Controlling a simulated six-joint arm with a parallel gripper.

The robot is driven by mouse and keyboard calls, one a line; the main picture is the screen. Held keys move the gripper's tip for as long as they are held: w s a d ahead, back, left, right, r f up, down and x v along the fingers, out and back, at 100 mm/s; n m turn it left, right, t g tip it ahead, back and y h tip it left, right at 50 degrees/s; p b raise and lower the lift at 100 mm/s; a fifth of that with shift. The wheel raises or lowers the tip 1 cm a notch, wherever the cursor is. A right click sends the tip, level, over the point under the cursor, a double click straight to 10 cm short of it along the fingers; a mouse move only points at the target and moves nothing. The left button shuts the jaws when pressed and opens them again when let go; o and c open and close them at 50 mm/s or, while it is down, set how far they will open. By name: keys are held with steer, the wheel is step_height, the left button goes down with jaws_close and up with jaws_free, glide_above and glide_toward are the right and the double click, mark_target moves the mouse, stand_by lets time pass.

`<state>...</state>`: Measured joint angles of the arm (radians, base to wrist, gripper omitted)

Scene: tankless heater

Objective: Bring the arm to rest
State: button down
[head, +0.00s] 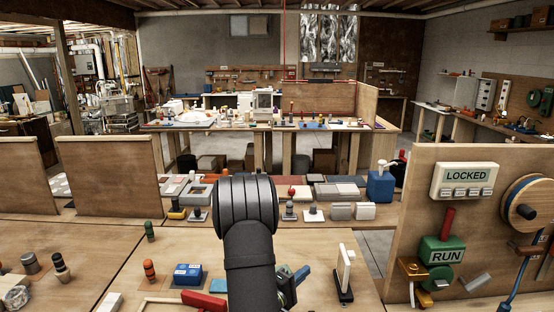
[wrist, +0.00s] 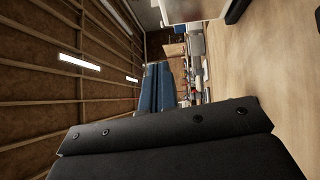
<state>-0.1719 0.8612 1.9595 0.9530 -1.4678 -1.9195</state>
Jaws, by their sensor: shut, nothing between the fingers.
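My black arm (head: 248,235) rises from the bottom middle of the head view and covers part of the wooden table (head: 105,235) behind it. My gripper (wrist: 158,80) shows in the wrist view as two blue fingers side by side, shut and empty. The black wrist housing fills the bottom of that view. In the head view the gripper itself is mostly hidden by the arm.
An upright board (head: 420,200) at the right carries a LOCKED panel (head: 464,180), a green RUN block (head: 440,251) and a wheel. A white upright piece (head: 345,268) and blue box (head: 188,274) stand near the arm.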

glide_toward(341, 251)
steer(key=w+r, duration=0.1)
steer(key=w, duration=0.2)
steer(key=d, duration=0.4)
steer(key=shift+w, duration=0.3)
steer(key=s+a+f, duration=0.2)
steer(key=s+a, duration=0.5)
steer(key=a, duration=0.6)
steer(key=w+y, duration=0.1)
steer(key=w, duration=0.2)
steer(key=w+d+f+y, duration=0.1)
steer(key=w, duration=0.2)
steer(key=w+f+g+y, duration=0.1)
steer(key=w+y, duration=0.1)
steer(key=w, duration=0.1)
steer(key=shift+w+d+f, duration=0.1)
steer(key=shift+d+f, duration=0.1)
steer(key=w+r+n+g+y, duration=0.1)
steer(key=w+y, duration=0.4)
steer(key=w, duration=0.4)
steer(key=shift+a+r+n, duration=0.25)
steer(key=shift+a+n, duration=0.05)
steer(key=shift+n, duration=0.1)
